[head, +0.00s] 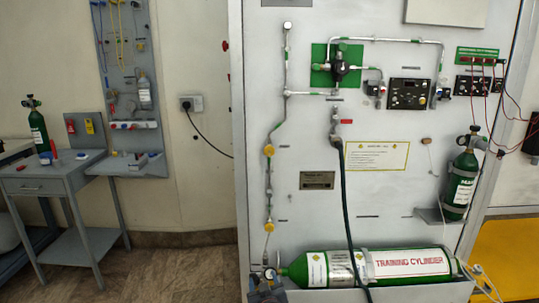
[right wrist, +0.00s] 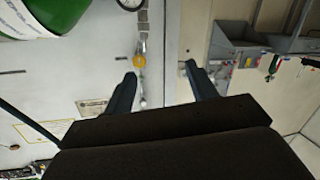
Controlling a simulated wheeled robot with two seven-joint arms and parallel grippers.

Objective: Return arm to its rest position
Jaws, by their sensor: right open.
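My right gripper (head: 262,284) shows small and dark at the bottom of the head view, by the left end of the green training cylinder (head: 412,264). In the right wrist view its two fingers (right wrist: 160,78) are spread apart with nothing between them. The panel surface and a pipe fitting with a yellow part (right wrist: 139,60) show beyond them. The cylinder also shows at the top left of that view (right wrist: 60,15). My left gripper is not in view.
The white panel (head: 240,130) carries pipes, valves and a black hose (head: 345,215). A small green cylinder (head: 460,180) stands on a bracket at right. A grey table (head: 50,180) with another green cylinder (head: 38,128) stands at left. The floor (head: 180,272) between table and panel is clear.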

